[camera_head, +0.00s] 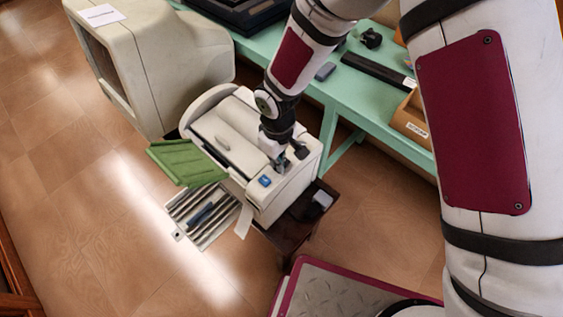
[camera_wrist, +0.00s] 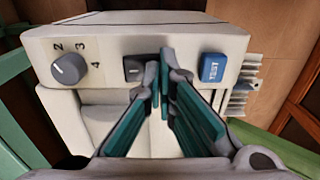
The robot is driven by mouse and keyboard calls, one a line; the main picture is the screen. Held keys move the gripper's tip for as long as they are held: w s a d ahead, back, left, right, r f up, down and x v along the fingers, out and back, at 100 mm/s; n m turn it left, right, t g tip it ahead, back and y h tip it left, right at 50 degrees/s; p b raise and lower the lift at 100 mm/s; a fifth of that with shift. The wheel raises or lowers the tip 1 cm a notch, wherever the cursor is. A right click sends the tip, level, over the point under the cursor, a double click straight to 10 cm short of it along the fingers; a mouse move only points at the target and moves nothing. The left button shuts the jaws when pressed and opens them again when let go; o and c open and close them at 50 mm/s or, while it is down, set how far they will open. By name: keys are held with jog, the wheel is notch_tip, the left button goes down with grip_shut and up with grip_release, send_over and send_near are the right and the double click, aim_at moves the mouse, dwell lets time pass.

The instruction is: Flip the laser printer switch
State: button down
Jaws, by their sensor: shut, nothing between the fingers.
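The laser printer (camera_head: 240,130) is a cream box with a flip-down green flap on a small dark stand, in the middle of the head view. In the wrist view its panel (camera_wrist: 200,42) carries a dark rocker switch (camera_wrist: 136,70) marked with a line, between a grey dial (camera_wrist: 69,68) and a blue TEST button (camera_wrist: 213,67). My gripper (camera_wrist: 160,60) is shut and empty, with its teal fingertips at the panel just right of the switch and partly covering it. I cannot tell whether they touch. In the head view my gripper (camera_head: 281,165) is over the printer's right end.
A large beige monitor (camera_head: 160,60) stands behind the printer. A mint green table (camera_head: 370,95) with dark items runs along the back right. A green flap (camera_head: 185,163) and a grey slatted part (camera_head: 205,215) stick out at the printer's front left. Wooden floor is open at left.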

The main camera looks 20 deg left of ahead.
jog(key=shift+r+p, duration=1.2)
jog(key=shift+r, duration=2.3)
jog(key=w+d+r+m+t, duration=0.35)
jog(key=d+r+m, duration=0.25)
jog(key=d+r, duration=1.4)
jog(key=s+d+r+m+t, duration=0.2)
jog(key=s+d+r+m, duration=0.5)
jog(key=s+d+r, duration=0.6)
jog(key=s+d, duration=0.1)
jog(key=s, duration=0.2)
jog(key=shift+r+m, duration=0.3)
jog(key=shift+r, duration=0.05)
jog(key=shift+d, duration=0.1)
